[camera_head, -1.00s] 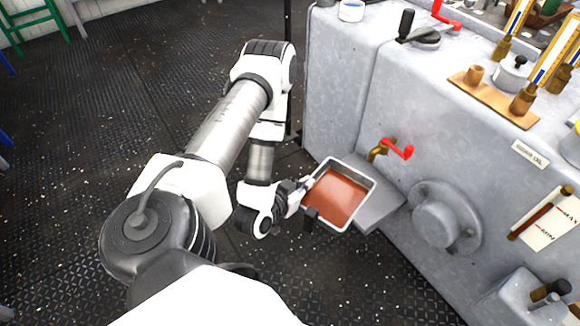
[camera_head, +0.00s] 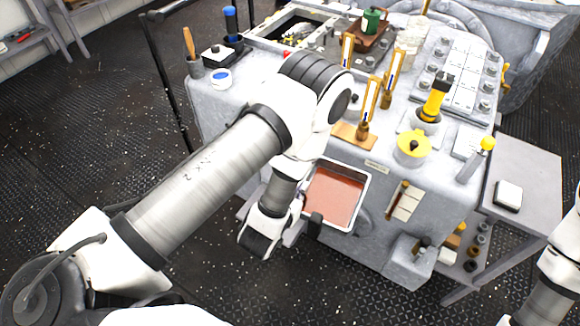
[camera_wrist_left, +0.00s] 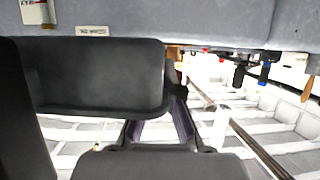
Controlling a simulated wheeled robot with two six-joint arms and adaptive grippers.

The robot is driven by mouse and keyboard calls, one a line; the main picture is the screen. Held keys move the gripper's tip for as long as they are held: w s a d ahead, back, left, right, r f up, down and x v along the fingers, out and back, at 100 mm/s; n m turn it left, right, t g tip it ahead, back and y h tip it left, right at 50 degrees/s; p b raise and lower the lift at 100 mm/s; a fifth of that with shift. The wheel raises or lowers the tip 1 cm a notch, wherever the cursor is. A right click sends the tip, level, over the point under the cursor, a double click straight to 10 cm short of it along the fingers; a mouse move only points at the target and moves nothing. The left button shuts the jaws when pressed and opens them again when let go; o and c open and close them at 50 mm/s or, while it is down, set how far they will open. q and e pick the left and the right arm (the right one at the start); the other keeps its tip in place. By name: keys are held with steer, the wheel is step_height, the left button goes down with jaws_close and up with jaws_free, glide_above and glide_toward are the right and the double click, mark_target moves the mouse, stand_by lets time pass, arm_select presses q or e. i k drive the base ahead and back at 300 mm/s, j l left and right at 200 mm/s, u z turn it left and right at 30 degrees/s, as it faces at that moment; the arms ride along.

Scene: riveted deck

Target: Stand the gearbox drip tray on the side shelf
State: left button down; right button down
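The drip tray (camera_head: 364,178) is a square pale metal pan with a reddish-brown layer inside. It hangs in front of the grey machine's side, above the floor. My left gripper (camera_head: 308,214) is shut on the tray's left edge. In the left wrist view a large dark shape fills the near left; I cannot tell whether it is the tray's wall. A flat grey side shelf (camera_head: 535,163) stands at the right end of the machine, apart from the tray. My right arm shows at the lower right edge, but its gripper is out of view.
A small dark box with a white top (camera_head: 508,195) sits on the side shelf. The grey machine (camera_head: 345,253) lies between tray and shelf; a yellow-knobbed lever (camera_head: 487,144) and a low box (camera_head: 405,263) stick out from it. Bare floor (camera_head: 350,300) lies in front.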

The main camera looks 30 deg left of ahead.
mark_target(539, 168)
steer(key=l+u, duration=0.1)
steer(key=u, duration=0.35)
steer(key=l+u, duration=0.1)
steer(key=u, duration=0.3)
steer(key=l+u, duration=0.1)
steer(key=u, duration=0.8)
steer(key=l+u, duration=0.15)
steer(key=u, duration=0.7)
steer(key=k+l+u, duration=0.15)
steer(key=u, duration=0.25)
steer(key=k+l+u, duration=0.1)
steer(key=u, duration=0.35)
steer(key=k, duration=0.95)
steer(key=k+j+u, duration=0.25)
steer(key=k, duration=0.25)
steer(key=k+j+u, duration=0.2)
steer(key=k, duration=0.3)
steer(key=k+l+u, duration=0.1)
steer(key=k+u, duration=0.8)
steer(key=u, duration=0.15)
steer(key=k+l+u, duration=0.25)
steer(key=k, duration=0.25)
steer(key=k+u, duration=0.2)
steer(key=k, duration=0.25)
steer(key=k+l+z, duration=0.15)
steer(key=k+z, duration=0.25)
steer(key=k, duration=0.45)
